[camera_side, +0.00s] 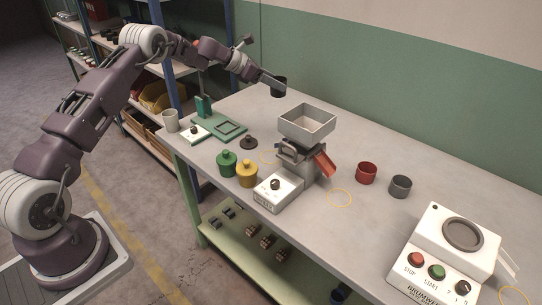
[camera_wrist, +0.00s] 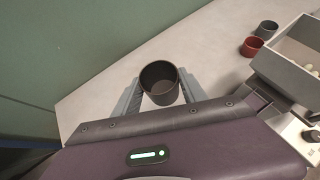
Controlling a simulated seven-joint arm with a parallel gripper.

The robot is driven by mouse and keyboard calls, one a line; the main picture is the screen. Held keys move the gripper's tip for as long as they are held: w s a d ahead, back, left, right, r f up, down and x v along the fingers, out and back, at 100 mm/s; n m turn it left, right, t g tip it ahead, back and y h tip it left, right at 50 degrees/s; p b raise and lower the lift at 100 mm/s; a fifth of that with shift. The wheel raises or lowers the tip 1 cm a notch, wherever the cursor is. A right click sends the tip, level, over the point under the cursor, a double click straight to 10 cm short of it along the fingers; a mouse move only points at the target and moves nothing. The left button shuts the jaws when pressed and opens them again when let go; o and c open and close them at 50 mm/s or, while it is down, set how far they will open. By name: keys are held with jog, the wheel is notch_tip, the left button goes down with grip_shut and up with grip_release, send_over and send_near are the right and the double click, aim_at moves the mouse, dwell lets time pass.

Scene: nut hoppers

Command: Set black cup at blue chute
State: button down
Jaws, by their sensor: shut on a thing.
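My gripper (camera_side: 272,81) is shut on the black cup (camera_side: 279,87) near the table's far left corner. In the wrist view the cup (camera_wrist: 161,98) sits upright between the two grey fingers, open side up, and looks empty. I cannot tell whether its base touches the table. The nut hopper (camera_side: 306,124) stands mid-table, to the right of and nearer than my gripper. A red chute (camera_side: 325,164) slopes from its right side. I see no blue chute; the hopper's far side is hidden.
A red cup (camera_side: 366,173) and a grey cup (camera_side: 401,186) stand right of the hopper. Green (camera_side: 227,164) and yellow (camera_side: 247,174) containers and a control box (camera_side: 277,193) stand in front. A white machine (camera_side: 452,250) fills the right end.

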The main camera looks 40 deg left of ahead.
jog(key=s+a+f+m+g+h, duration=0.1)
jog(key=s+a+m+g+h, duration=0.2)
jog(key=s, duration=0.7)
jog(key=s+a+f+m+g+h, duration=0.1)
jog(key=s+a+m, duration=0.2)
jog(key=s+a, duration=0.55)
jog(key=d+f, duration=0.1)
jog(key=f, duration=0.3)
jog(key=s+d+f, duration=0.1)
jog(key=f, duration=0.3)
jog(key=d+f, duration=0.1)
jog(key=f, duration=0.3)
jog(key=shift+s+d+f, duration=0.1)
jog(key=shift+s+f, duration=0.15)
jog(key=shift+s, duration=0.1)
jog(key=w+d, duration=0.3)
jog(key=d, duration=0.1)
jog(key=w+d, duration=0.3)
jog(key=d, duration=0.2)
jog(key=w+d, duration=0.3)
jog(key=d, duration=0.2)
jog(key=shift+w+d, duration=0.25)
jog(key=shift+w, duration=0.1)
jog(key=shift+a+f, duration=0.1)
jog(key=shift+f, duration=0.65)
